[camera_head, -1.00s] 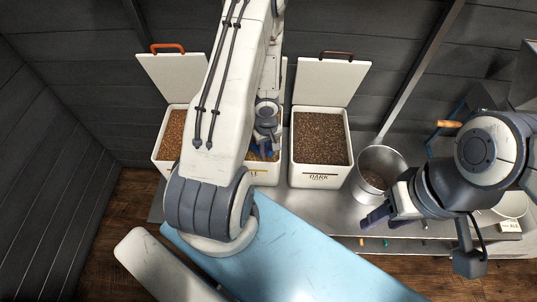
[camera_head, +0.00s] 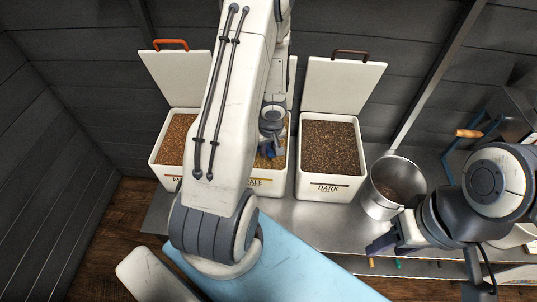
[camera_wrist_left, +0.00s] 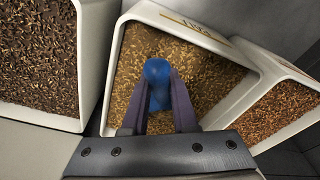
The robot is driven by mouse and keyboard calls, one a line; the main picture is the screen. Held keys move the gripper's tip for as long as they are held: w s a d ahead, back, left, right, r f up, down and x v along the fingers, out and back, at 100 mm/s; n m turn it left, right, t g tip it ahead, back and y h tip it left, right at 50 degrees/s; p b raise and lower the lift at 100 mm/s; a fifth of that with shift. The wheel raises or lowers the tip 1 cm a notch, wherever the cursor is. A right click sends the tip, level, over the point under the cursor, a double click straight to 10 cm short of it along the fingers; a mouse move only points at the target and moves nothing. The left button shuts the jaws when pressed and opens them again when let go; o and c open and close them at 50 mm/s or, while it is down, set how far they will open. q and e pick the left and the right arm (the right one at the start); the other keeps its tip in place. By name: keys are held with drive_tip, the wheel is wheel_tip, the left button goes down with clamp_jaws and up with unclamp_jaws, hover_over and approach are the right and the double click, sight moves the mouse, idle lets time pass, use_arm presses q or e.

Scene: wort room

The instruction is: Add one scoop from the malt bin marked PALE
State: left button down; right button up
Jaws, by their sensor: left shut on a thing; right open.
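The malt bin marked PALE (camera_head: 268,184) is the middle of three white open bins in the head view. My left arm covers much of it, and only the end of its label shows. My left gripper (camera_head: 270,153) is over the pale grain, shut on a blue handle (camera_wrist_left: 157,72), which I take to be the scoop's. In the left wrist view the handle stands between the fingers above the grain (camera_wrist_left: 205,82). I cannot see the scoop's bowl. My right gripper (camera_head: 384,243) is open and empty, in front of a steel pot (camera_head: 378,205) with some grain inside.
The DARK bin (camera_head: 331,188) stands to the right of the middle bin. Another bin (camera_head: 163,160) with reddish-brown grain stands to the left. Their lids are raised behind them. A long bar slants up behind the pot. A wooden-handled thing (camera_head: 469,133) is at the right.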

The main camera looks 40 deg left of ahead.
sight(272, 155)
use_arm(q)
drive_tip(key=shift+s+d+f+t+y+b, duration=0.15)
drive_tip(key=shift+d+f+t+y+b, duration=0.3)
drive_tip(key=shift+b, duration=2.45)
drive_tip(key=d+r+y+b, duration=0.1)
drive_tip(key=b, duration=0.3)
drive_tip(key=shift+s+r, duration=0.1)
drive_tip(key=shift+s, duration=0.25)
drive_tip(key=shift+s+d+r+t+b, duration=0.2)
drive_tip(key=shift+d+r+t+b, duration=0.2)
drive_tip(key=shift+b, duration=0.45)
drive_tip(key=shift+t+y, duration=0.35)
drive_tip(key=shift+y, duration=0.6)
drive_tip(key=shift+s+d+f+b+v, duration=0.1)
drive_tip(key=shift+b+v, duration=0.6)
drive_tip(key=shift+v, duration=0.25)
drive_tip(key=shift+s+d+f+b+v, duration=0.1)
drive_tip(key=shift+b+v, duration=0.55)
drive_tip(key=shift+v, duration=0.3)
drive_tip(key=shift+s+d+b+v, duration=0.1)
drive_tip(key=shift+b+v, duration=0.6)
drive_tip(key=shift+v, duration=0.25)
